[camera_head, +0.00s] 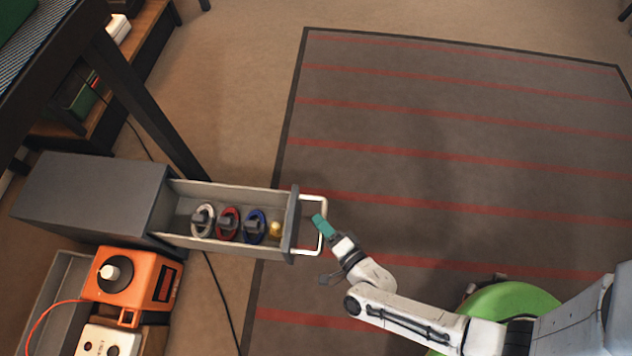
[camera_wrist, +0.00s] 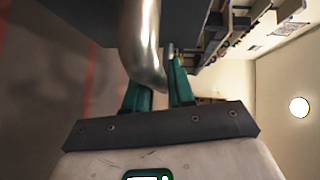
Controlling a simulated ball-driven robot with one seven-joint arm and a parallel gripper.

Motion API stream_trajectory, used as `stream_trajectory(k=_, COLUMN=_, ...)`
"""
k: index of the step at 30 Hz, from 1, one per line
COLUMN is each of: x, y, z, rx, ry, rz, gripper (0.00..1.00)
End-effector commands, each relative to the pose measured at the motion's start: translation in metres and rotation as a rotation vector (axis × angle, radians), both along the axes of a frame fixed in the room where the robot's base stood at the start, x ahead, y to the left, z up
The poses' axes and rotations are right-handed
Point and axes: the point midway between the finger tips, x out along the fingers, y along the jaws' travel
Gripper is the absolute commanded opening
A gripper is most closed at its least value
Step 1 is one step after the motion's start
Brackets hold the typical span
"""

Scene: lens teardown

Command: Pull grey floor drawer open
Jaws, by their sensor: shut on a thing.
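The grey floor drawer (camera_head: 292,222) is pulled well out of its grey cabinet (camera_head: 90,196) and lies open to the right. A white loop handle (camera_head: 312,252) stands out from its front. My gripper (camera_head: 321,226) with teal fingers is at the outer bar of the handle. In the wrist view, the handle (camera_wrist: 145,45) is a shiny metal bar running down between the teal fingers of my gripper (camera_wrist: 160,88). The gripper is shut on the handle. Inside the drawer are a white ring (camera_head: 203,220), a red ring (camera_head: 228,223), a blue ring (camera_head: 254,226) and a small yellow piece (camera_head: 275,230).
An orange device (camera_head: 128,285) sits by a grey bin (camera_head: 58,300) below the cabinet. A dark table leg (camera_head: 150,110) stands behind the drawer. A black cable (camera_head: 222,300) runs on the floor.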

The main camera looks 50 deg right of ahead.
Motion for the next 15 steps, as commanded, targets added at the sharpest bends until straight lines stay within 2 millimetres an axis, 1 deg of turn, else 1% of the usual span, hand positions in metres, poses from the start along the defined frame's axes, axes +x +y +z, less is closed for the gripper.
stream_trajectory(k=3, x=-0.0028, y=-0.0013, z=-0.0012, rx=-0.001, ry=0.003, rz=0.0, gripper=0.0)
stream_trajectory(k=14, x=-0.0032, y=-0.0016, z=-0.0012, rx=0.0, ry=0.003, rz=0.0, gripper=0.0)
stream_trajectory(k=15, x=-0.0031, y=-0.0017, z=-0.0012, rx=0.0, ry=0.003, rz=0.0, gripper=0.25)
